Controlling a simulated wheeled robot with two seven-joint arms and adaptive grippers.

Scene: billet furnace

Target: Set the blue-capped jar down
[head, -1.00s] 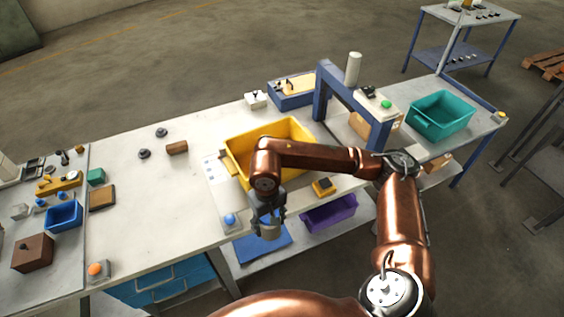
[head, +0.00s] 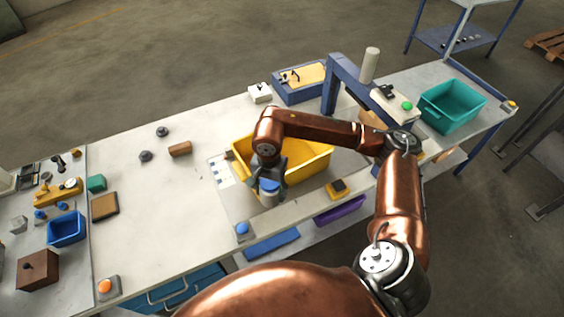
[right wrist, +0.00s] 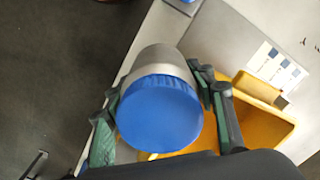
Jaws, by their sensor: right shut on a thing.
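The blue-capped jar (right wrist: 160,112) is between the fingers of my right gripper (right wrist: 160,105), its blue cap toward the wrist camera and its pale body beyond. In the head view the jar (head: 268,193) shows below my right gripper (head: 268,184), in front of the yellow bin (head: 310,172). The right gripper is shut on it. I cannot tell whether the jar's bottom touches the bench (head: 205,209). My left gripper is not in view.
A button box with a blue button (head: 242,230) sits at the bench's front edge, and a yellow-and-black device (head: 337,188) is to the right. A blue gantry frame (head: 347,85) and a teal bin (head: 452,103) stand farther right. The bench's left middle is mostly clear.

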